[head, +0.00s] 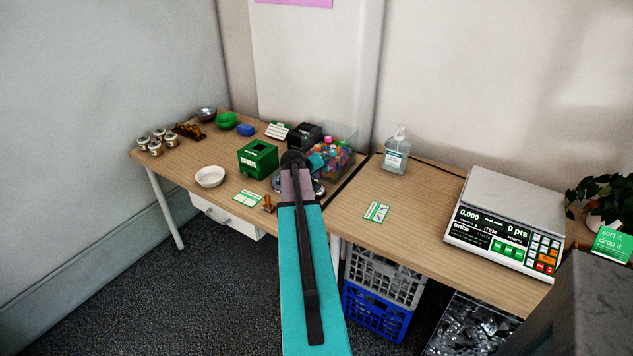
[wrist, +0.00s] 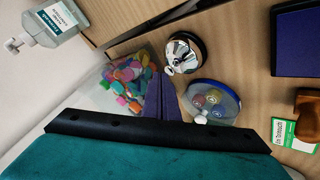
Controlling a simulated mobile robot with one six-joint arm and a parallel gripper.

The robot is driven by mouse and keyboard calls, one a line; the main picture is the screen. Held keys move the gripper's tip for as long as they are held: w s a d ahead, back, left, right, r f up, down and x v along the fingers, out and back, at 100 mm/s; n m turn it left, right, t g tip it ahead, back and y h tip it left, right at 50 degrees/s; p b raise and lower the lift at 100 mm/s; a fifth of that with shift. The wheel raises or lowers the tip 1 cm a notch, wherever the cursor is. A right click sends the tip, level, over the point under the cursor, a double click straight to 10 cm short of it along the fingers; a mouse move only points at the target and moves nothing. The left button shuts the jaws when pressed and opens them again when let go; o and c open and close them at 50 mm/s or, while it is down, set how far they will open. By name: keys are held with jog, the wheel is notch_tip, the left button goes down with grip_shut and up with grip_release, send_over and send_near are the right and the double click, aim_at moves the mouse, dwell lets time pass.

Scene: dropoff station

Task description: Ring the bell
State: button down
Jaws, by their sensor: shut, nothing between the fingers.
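In the wrist view, a shiny chrome bell (wrist: 183,52) on a round black base stands on the wooden table, above and slightly right of my fingertips in the picture. My gripper (wrist: 163,85) shows as purple fingers shut together with nothing between them, apart from the bell. How high the fingertips are above the table is hard to tell. In the head view, my arm covers much of the area in front of the clear bin; my fingertips are hidden there and I cannot make out the bell clearly.
A clear bin of colourful pieces (wrist: 130,78) and a round blue-rimmed dish (wrist: 212,101) flank my fingers. A purple ink pad (wrist: 296,42) and wooden stamp (wrist: 307,103) lie to the right. A green box (head: 258,158), sanitiser bottle (head: 396,155) and scale (head: 507,220) also stand here.

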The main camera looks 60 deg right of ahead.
jog(key=shift+f+b, duration=0.35)
jog(key=shift+f, duration=0.1)
dwell(0.6)
jog(key=shift+r, duration=0.15)
dwell(0.3)
jog(key=shift+r+p, duration=0.45)
jog(key=shift+r, duration=0.35)
jog(key=shift+r, duration=0.1)
jog(key=shift+r+p, duration=1.2)
jog(key=shift+r, duration=1.2)
